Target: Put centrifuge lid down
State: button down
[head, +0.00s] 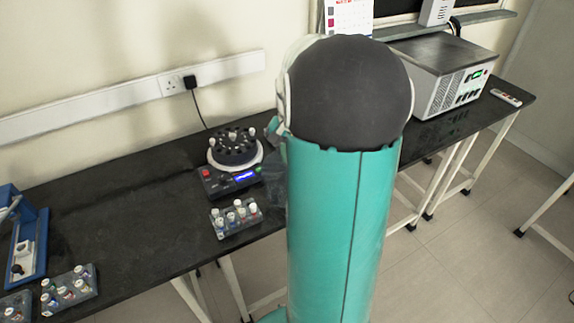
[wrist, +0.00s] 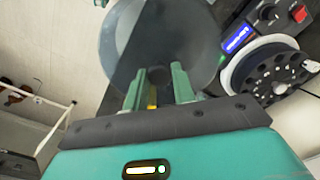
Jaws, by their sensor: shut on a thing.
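My gripper (wrist: 160,78) is shut on the round, see-through grey centrifuge lid (wrist: 192,42), with its fingers at the knob in the middle. The lid is over the dark bench top at the edge of the bench; I cannot tell its height above it. The centrifuge (wrist: 268,68) is beside the lid on the right in the wrist view, with its black rotor uncovered. In the head view the centrifuge (head: 233,158) stands on the bench left of my arm, with tubes in the rotor and a lit blue display. My arm hides most of the gripper there.
A tube rack (head: 236,217) stands in front of the centrifuge near the bench's front edge. More racks (head: 68,288) and a blue device (head: 30,245) are at the far left. The bench (head: 130,205) is clear between them. A grey instrument box (head: 440,75) stands at the right.

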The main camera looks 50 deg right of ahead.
jog(key=f, duration=0.1)
jog(key=w+d+f, duration=0.1)
jog(key=w+f, duration=0.1)
jog(key=shift+w+d+f, duration=0.25)
jog(key=shift+f, duration=0.05)
jog(key=shift+w+d+f, duration=0.1)
jog(key=shift+w+f, duration=0.1)
jog(key=shift+f, duration=1.5)
jog(key=c, duration=1.1)
grip_release()
jog(key=shift+f, duration=0.1)
jog(key=shift+c, duration=0.2)
